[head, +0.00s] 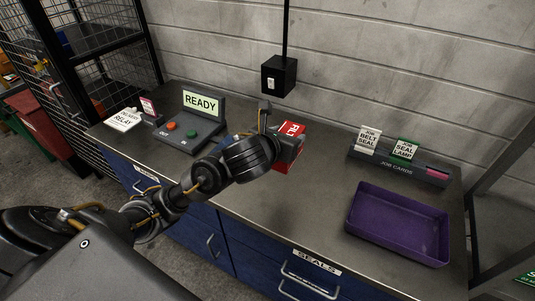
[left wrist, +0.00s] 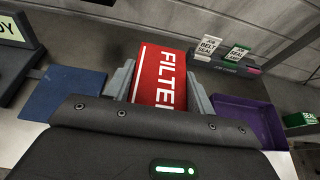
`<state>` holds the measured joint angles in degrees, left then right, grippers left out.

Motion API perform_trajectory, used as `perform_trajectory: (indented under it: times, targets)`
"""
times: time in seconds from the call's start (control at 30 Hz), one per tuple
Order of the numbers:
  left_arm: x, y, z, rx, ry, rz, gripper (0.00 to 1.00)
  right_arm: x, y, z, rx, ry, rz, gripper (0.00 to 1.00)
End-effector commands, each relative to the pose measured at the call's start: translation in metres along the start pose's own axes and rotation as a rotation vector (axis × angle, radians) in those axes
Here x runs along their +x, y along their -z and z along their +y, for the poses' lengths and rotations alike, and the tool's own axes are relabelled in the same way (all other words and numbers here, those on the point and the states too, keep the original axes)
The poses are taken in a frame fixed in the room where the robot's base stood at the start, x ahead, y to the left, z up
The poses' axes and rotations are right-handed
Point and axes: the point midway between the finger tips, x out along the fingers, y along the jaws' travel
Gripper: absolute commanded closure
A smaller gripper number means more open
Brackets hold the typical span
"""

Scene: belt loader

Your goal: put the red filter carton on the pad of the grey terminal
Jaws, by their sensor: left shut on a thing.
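The red filter carton (head: 291,130) is held over the counter, right of the grey terminal. It also shows in the left wrist view (left wrist: 160,77), with its "FILTER" lettering, between the two fingers. My left gripper (head: 280,143) is shut on it, with one finger on each side. Whether the carton touches the counter I cannot tell. The grey terminal (head: 190,125) has a lit "READY" screen, a red button and a green button. Its screen edge shows at the left of the left wrist view (left wrist: 15,35). My right gripper is not in view.
A flat blue piece (left wrist: 62,95) lies left of the carton. A purple tray (head: 400,225) and a job card rack (head: 400,166) stand at the right. White relay cards (head: 124,119) lie left of the terminal. Bare counter (head: 310,205) lies between carton and tray.

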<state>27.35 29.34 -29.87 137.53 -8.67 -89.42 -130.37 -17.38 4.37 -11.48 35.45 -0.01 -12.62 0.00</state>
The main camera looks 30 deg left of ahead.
Motion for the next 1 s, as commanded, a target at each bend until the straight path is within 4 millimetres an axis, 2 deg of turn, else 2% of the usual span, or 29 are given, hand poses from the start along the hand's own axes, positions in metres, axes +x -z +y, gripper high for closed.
perform_trajectory:
  times: [0.17,0.33,0.57,0.83,1.0]
  targets:
    - [0.000,-0.003,0.007,0.003,-0.009,-0.008,0.77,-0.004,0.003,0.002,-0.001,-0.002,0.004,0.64]
    - [0.002,-0.002,0.033,0.011,-0.021,-0.026,0.77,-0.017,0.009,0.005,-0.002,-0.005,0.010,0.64]
    - [0.002,0.010,0.063,0.001,-0.019,-0.005,0.77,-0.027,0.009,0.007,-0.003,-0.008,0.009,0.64]
    - [0.007,0.019,0.075,-0.006,-0.020,0.003,0.77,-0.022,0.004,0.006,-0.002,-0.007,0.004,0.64]
    - [0.021,0.034,0.113,-0.004,-0.025,0.006,0.77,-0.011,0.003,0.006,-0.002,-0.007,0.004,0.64]
